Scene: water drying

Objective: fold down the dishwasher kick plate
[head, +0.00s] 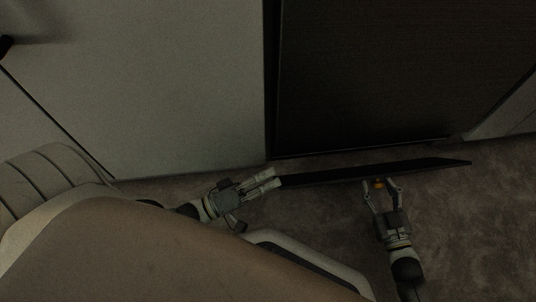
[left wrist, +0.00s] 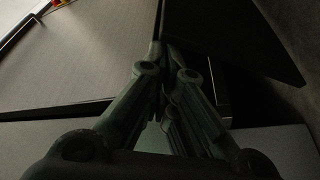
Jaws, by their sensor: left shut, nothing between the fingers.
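The kick plate (head: 400,171) is a long dark slab below the dark dishwasher front (head: 390,70). It stands out from the front at a slight angle, its right end farther out. My left gripper (head: 277,178) is shut and empty at the plate's left end; I cannot tell whether it touches. In the left wrist view, my left gripper's fingers (left wrist: 168,75) run together beside a dark panel (left wrist: 235,35), which looks like the plate. My right gripper (head: 381,184) has its fingers apart near the plate's front side. A small orange piece (head: 378,183) shows between them.
Light cabinet fronts (head: 150,90) stand left of the dishwasher, and another light front (head: 505,115) stands to its right. The grey floor (head: 480,240) is clear at the lower right. My own body fills the lower left.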

